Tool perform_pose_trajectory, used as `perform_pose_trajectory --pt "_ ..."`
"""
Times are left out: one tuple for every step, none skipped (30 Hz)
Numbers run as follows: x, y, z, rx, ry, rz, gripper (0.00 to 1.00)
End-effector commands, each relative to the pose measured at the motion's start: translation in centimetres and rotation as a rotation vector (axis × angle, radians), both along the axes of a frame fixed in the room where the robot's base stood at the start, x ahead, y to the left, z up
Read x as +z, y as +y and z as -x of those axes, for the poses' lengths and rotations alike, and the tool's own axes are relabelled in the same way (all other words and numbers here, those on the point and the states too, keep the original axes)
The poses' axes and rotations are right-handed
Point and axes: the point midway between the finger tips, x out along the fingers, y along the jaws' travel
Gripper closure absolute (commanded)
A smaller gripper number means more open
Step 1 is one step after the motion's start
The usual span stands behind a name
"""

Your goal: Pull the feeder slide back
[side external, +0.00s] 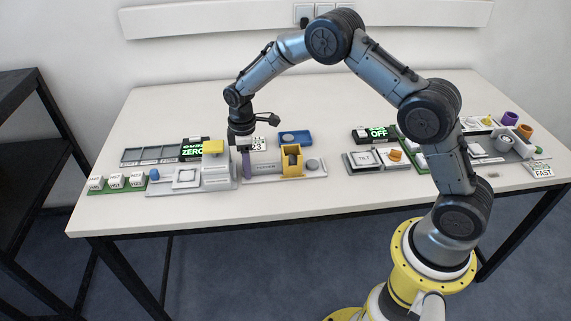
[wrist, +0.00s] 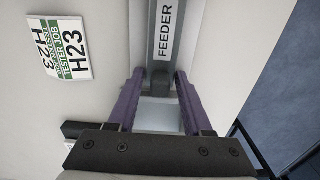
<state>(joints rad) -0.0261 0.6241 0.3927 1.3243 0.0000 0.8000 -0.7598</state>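The feeder, a long grey bar lettered FEEDER (wrist: 165,30), runs up the wrist view. It also shows in the side view as a low grey unit (side external: 267,167) with a yellow-orange block at its right. A small dark grey knob (wrist: 159,83) sits at the slide's near end. My gripper (wrist: 159,76) has purple fingers, one on each side of this knob, with narrow gaps apparently visible beside it. In the side view my gripper (side external: 246,152) points down at the feeder's left end, and the knob is hidden there.
A card marked H23 (wrist: 65,50) lies left of the feeder. In the side view, a blue tray (side external: 295,137) is behind the feeder, and a unit with a yellow top (side external: 213,147) stands close to my gripper's left. The table's front is clear.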

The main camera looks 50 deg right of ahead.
Motion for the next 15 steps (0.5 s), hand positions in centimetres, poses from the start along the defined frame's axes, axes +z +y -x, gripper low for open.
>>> perform_pose_trajectory --pt "0.1 0.0 0.0 0.000 0.000 0.000 0.50" --pt "0.2 0.0 0.0 0.000 -0.001 0.000 0.50" --pt "0.5 0.0 0.0 0.000 -0.001 0.000 0.50" --pt "0.7 0.0 0.0 0.000 -0.003 0.000 0.50" --pt "0.9 0.0 -0.1 0.000 -0.003 0.000 0.50" --pt "1.2 0.0 0.0 0.000 -0.003 0.000 0.50" --pt "1.4 0.0 0.0 0.000 -0.001 0.000 0.50" --pt "1.6 0.0 0.0 0.000 -0.001 0.000 0.50" --pt "1.9 0.0 0.0 0.000 -0.001 0.000 0.50" --pt "2.1 0.0 0.0 0.000 -0.001 0.000 0.50" --pt "2.3 0.0 0.0 0.000 -0.001 0.000 0.50" --pt "2.6 0.0 0.0 0.000 -0.001 0.000 0.50" --pt "2.8 0.0 0.0 0.000 -0.001 0.000 0.50" --pt "3.1 0.0 0.0 0.000 -0.001 0.000 0.50" --pt "3.4 0.0 0.0 0.000 -0.001 0.000 0.50"
